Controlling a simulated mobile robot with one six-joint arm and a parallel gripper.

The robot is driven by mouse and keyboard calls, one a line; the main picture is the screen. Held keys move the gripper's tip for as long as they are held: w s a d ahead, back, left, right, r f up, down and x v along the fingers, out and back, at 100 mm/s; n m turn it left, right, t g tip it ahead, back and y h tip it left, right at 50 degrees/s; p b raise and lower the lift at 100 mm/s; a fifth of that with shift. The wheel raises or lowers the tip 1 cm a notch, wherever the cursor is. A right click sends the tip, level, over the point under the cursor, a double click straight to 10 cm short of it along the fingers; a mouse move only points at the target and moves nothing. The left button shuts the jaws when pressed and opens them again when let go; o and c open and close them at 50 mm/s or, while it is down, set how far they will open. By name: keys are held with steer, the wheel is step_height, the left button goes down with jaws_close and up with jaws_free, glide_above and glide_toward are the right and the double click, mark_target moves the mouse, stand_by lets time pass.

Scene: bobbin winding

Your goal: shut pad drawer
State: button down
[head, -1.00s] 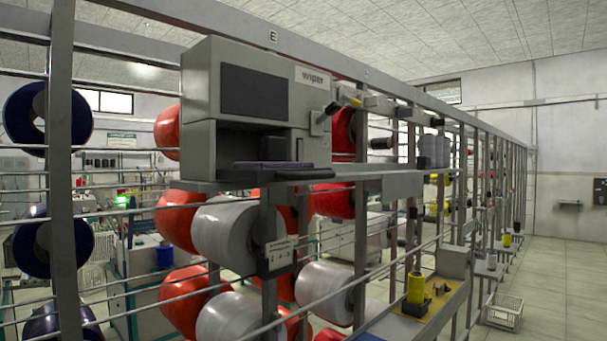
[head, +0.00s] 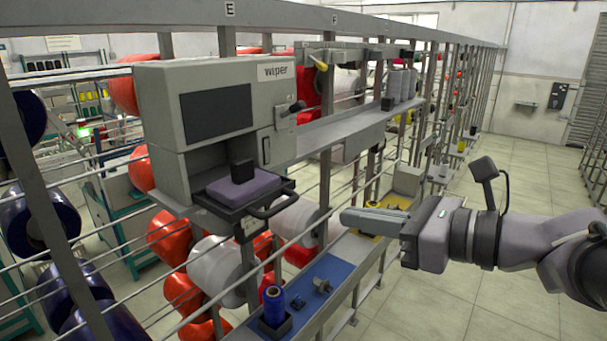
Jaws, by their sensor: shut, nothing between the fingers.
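The grey wiper machine (head: 215,120) stands on the rack shelf at the left. Its pad drawer (head: 232,208) sticks out at the bottom front, with a purple pad (head: 243,189) and a small black block (head: 242,172) on it. The drawer's dark curved handle (head: 290,204) points toward the right. My gripper (head: 346,217) is to the right of the handle, apart from it, with its fingers pointing left. It is shut and empty.
A blue tray (head: 335,272) below the drawer holds a blue spool (head: 274,306) and small parts. A yellow tray (head: 368,222) is behind my gripper. Rack posts and rods run along the shelf. The floor (head: 490,318) at the lower right is clear.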

steer(key=p, duration=0.1)
glide_toward(260, 190)
steer(key=f, duration=0.2)
steer(key=shift+w+a+f, duration=0.2)
steer(key=shift+a+f, duration=0.05)
steer(key=shift+f, duration=0.1)
steer(key=x, duration=0.3)
steer(key=r+x, duration=0.1)
steer(key=x, duration=0.3)
steer(key=r+x, duration=0.1)
steer(key=x, duration=0.2)
steer(key=shift+w+a+r, duration=0.15)
steer(key=shift+w+a, duration=0.15)
steer(key=shift+a, duration=0.05)
